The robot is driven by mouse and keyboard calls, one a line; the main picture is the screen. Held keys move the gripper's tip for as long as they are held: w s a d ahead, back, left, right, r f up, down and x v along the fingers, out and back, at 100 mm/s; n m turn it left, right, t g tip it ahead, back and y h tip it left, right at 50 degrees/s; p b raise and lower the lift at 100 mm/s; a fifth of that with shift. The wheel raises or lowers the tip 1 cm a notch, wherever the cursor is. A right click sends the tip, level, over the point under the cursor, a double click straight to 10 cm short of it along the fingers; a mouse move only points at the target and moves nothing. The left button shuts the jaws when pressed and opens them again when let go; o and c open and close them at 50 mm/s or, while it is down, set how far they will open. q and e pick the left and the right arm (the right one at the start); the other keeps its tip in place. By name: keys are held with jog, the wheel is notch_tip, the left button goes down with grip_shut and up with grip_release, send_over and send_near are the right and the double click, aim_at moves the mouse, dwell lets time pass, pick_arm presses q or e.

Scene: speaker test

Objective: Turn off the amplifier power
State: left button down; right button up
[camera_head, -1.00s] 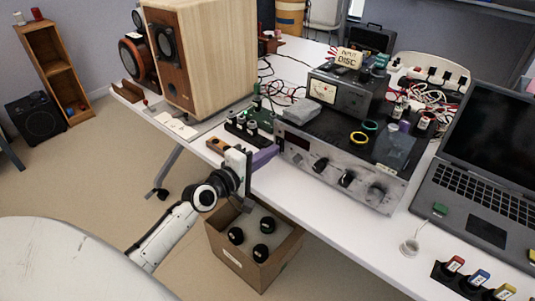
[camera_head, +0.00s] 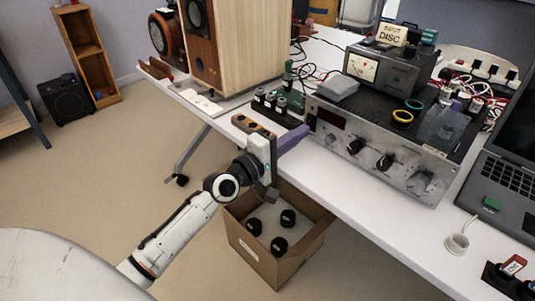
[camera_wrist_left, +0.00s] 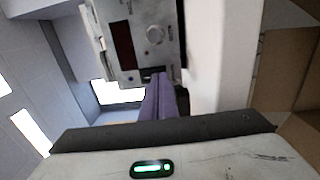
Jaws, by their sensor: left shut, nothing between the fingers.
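The amplifier (camera_head: 378,161) is a black-topped box with a silver front panel, a dark red display window and several knobs. It stands on the white table, and its panel also shows in the left wrist view (camera_wrist_left: 133,62), with the dark window and one round knob. My left gripper (camera_head: 300,131) has purple fingers, shut and empty. I cannot make out which control is the power switch. My right gripper is not in view.
A meter unit (camera_head: 388,72) stands on the amplifier. A wooden speaker (camera_head: 243,45) and a row of small black-and-grey parts (camera_head: 278,103) are to the left. A laptop (camera_head: 500,180) is at the right. An open cardboard box (camera_head: 283,265) is below the table edge.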

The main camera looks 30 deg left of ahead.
pick_arm(q)
jog(key=v, duration=1.3)
jog(key=shift+f+b, duration=0.3)
jog(key=shift+b, duration=0.15)
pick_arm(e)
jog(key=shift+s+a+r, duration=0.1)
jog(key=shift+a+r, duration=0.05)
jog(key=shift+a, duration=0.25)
pick_arm(q)
jog(key=shift+s+d, duration=0.1)
jog(key=shift+s, duration=0.05)
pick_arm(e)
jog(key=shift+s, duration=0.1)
